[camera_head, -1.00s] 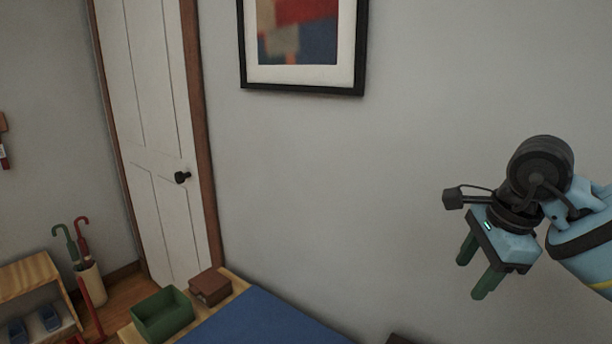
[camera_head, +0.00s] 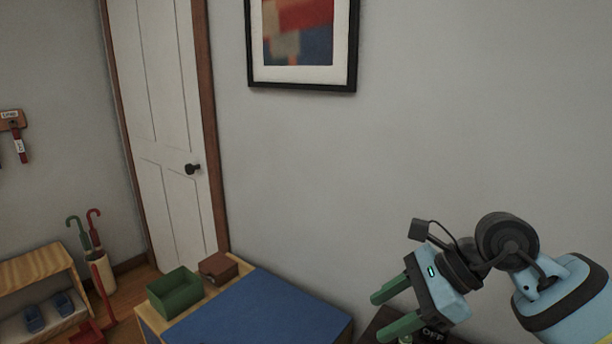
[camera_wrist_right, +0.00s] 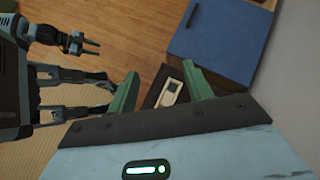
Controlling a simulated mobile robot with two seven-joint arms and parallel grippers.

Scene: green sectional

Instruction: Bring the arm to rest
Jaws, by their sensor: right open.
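My right gripper (camera_head: 380,318) is at the lower right of the head view, its two green fingers apart and nothing between them. It hangs near a dark surface (camera_head: 372,330) at the bottom edge. In the right wrist view the fingers of this gripper (camera_wrist_right: 161,83) are spread wide, and a dark stand with a pale device (camera_wrist_right: 169,92) shows beyond the gap. My left arm is not in the head view. A small dark gripper (camera_wrist_right: 84,44) of mine shows at the upper left of the right wrist view, too small to judge its jaws.
A blue-topped cabinet (camera_head: 262,312) carries a green open box (camera_head: 176,296) and a brown box (camera_head: 219,267). A white door (camera_head: 165,130), umbrella stand (camera_head: 97,270) and wooden shoe rack (camera_head: 40,268) are at left. A framed picture (camera_head: 303,80) hangs on the bare wall.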

